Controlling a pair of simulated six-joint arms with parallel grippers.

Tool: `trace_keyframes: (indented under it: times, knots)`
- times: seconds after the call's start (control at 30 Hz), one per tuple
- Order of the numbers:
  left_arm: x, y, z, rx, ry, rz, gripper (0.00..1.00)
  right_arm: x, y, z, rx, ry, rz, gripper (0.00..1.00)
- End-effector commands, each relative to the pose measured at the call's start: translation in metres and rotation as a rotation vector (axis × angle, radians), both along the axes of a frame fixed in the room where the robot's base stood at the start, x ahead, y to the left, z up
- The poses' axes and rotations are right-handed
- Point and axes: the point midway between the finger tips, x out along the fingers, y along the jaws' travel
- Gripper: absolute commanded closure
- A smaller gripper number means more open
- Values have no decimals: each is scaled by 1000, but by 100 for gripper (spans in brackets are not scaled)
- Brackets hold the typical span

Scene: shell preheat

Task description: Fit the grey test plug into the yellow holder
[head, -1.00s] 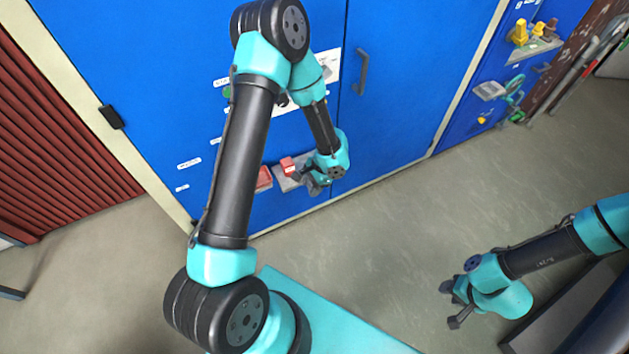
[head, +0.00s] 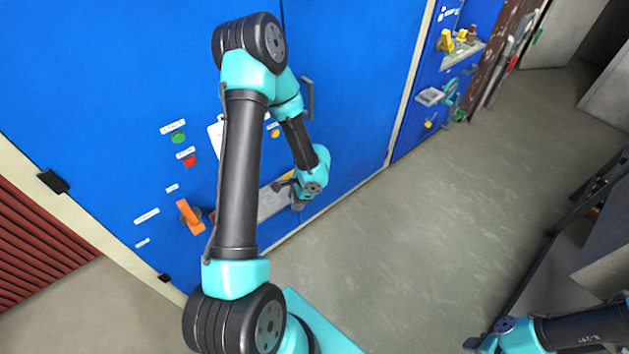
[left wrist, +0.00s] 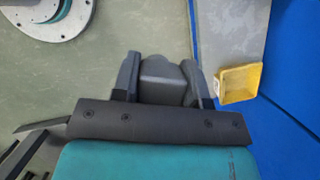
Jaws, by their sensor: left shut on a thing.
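The grey test plug (left wrist: 163,80) is a dark grey block between the two fingers of my left gripper (left wrist: 165,72) in the left wrist view. The gripper is shut on it. The yellow holder (left wrist: 241,83) is an open box on a grey shelf, just right of the gripper and apart from the plug. In the head view my left gripper (head: 300,204) is by the front of the blue cabinet, and a bit of the holder (head: 287,176) shows behind my arm. The plug is too small to make out there. My right gripper (head: 478,345) is at the bottom edge, partly cut off.
The grey shelf (head: 268,204) sticks out from the blue cabinet (head: 350,80). An orange handle (head: 190,217), a green button (head: 179,138) and a red button (head: 190,161) are left of my arm. The floor (head: 420,230) to the right is open.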

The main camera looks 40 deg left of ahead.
Motion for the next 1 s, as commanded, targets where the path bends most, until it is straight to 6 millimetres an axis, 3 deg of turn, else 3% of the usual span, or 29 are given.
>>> trace_keyframes:
  times: [0.47,1.0]
  knots:
    - [4,7,-1,2,-1,0,84,0,0,0,0,0,0,57]
    - [73,85,-11,2,-2,2,84,0,0,0,0,0,0,57]
